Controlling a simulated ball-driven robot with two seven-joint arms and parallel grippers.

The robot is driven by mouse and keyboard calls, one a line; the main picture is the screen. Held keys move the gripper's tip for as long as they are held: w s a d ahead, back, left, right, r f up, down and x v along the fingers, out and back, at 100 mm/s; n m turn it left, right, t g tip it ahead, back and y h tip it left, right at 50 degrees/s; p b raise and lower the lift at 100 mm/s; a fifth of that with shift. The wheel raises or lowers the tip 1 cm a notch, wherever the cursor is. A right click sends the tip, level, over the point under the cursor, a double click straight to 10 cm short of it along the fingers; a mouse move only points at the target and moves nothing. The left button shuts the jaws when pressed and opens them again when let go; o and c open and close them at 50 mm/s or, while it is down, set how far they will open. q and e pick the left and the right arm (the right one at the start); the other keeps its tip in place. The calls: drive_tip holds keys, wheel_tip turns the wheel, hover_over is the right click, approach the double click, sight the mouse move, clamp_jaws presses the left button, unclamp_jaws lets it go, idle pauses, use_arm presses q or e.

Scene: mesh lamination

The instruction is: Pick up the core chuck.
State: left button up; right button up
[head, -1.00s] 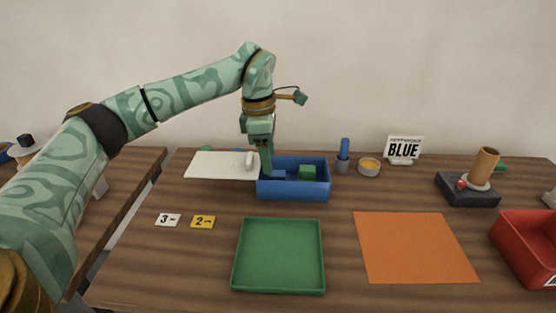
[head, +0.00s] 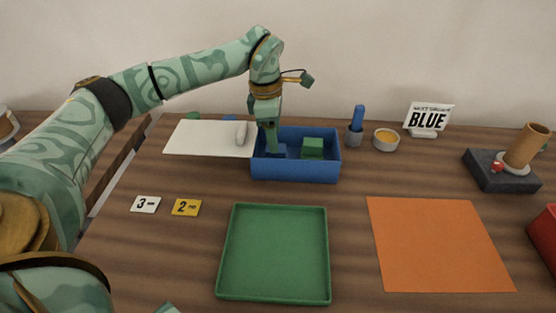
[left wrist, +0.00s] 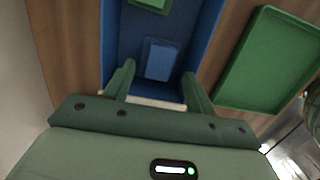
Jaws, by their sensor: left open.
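The blue bin (head: 296,173) stands at the back middle of the table. Inside it are a blue block (left wrist: 159,60) on the left and a green block (head: 313,144) on the right. The frames do not label either block as the core chuck. My left gripper (head: 272,147) points down into the left part of the bin. In the left wrist view its fingers are apart, with the blue block showing between and beyond them; I see no grip on it. In the head view the gripper partly hides this block.
A white board (head: 205,139) with a pale roller lies left of the bin. A blue-handled tool in a cup (head: 356,134), a bowl (head: 386,139) and a BLUE sign (head: 428,118) stand right. A green tray (head: 273,255) and orange sheet (head: 438,243) lie in front.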

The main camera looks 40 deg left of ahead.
sight(276, 156)
use_arm(q)
drive_tip(key=shift+d+f, duration=0.1)
drive_tip(key=shift+f, duration=0.45)
wheel_tip(276, 156, down, 4)
drive_tip(key=shift+f+b, duration=0.1)
drive_tip(key=shift+b, duration=1.15)
drive_tip(key=shift+w+d+f, duration=0.1)
drive_tip(key=shift+w+f, duration=0.05)
drive_tip(key=shift+f, duration=0.15)
drive_tip(key=shift+r, duration=0.15)
drive_tip(key=c, duration=0.6)
drive_tip(key=shift+r, duration=0.1)
